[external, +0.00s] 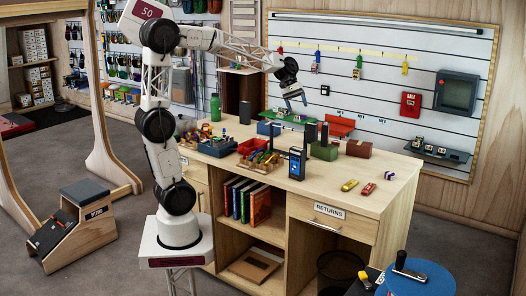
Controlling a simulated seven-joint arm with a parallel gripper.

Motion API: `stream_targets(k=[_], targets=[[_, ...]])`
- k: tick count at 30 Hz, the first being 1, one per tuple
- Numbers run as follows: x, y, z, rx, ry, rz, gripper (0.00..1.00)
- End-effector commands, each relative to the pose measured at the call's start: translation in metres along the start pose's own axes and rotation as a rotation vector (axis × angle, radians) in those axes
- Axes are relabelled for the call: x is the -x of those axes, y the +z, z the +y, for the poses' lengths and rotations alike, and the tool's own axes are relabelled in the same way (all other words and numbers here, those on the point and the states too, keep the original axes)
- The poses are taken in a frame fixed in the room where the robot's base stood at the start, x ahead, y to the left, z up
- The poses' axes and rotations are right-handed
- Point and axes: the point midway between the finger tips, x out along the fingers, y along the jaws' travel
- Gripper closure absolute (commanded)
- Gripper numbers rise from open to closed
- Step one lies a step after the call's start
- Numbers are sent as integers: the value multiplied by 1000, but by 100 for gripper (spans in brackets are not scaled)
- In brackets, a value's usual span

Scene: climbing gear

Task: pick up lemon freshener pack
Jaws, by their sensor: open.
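A small yellow pack (349,185) lies flat on the right front part of the wooden counter (325,198). It looks like the lemon freshener pack, but its label is too small to read. My gripper (297,102) hangs above the back of the counter, up and to the left of the yellow pack and well apart from it. It points down, open, and nothing shows between its fingers.
A small red pack (368,189) lies to the right of the yellow one. The counter around the two packs is mostly clear.

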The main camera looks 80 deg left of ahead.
Motion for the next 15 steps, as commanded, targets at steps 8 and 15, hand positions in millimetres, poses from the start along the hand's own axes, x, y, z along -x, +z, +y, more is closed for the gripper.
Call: stream_targets(k=[8,15], targets=[[24,-87,24,252,109,-86,33],[47,-166,31,458,206,-169,33]])
